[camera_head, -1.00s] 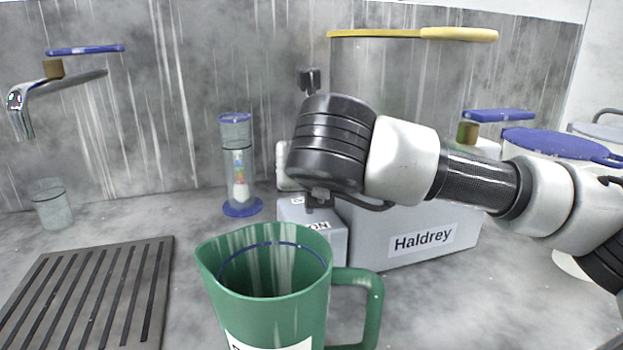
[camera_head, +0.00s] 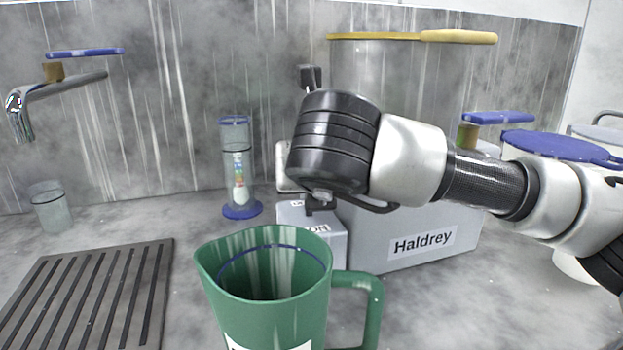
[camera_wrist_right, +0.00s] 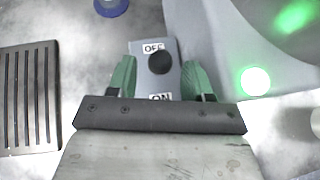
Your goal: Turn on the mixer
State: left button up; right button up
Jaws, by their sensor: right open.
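The mixer is a grey housing (camera_head: 400,235) marked "Haldrey" with a tall clear vessel (camera_head: 380,75) on it. Its small grey switch box (camera_head: 325,250) stands in front, partly hidden by my right wrist. In the right wrist view the box's top shows a round black switch (camera_wrist_right: 160,62) between the labels OFF and ON. A round lamp (camera_wrist_right: 255,80) on the housing glows bright green. My right gripper (camera_wrist_right: 158,72) is open, its two green fingers on either side of the switch box; contact cannot be told. My left gripper is not in view.
A green jug (camera_head: 240,310) stands in front of the switch box. A grooved drain mat (camera_head: 135,255) lies at left. A blue-based cylinder (camera_head: 239,210), a clear beaker (camera_head: 50,205) and a tap (camera_head: 22,120) stand behind. A blue-lidded container (camera_head: 560,145) is at right.

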jog(key=v, duration=0.9)
jog(key=shift+s, duration=0.3)
jog(key=shift+r, duration=0.1)
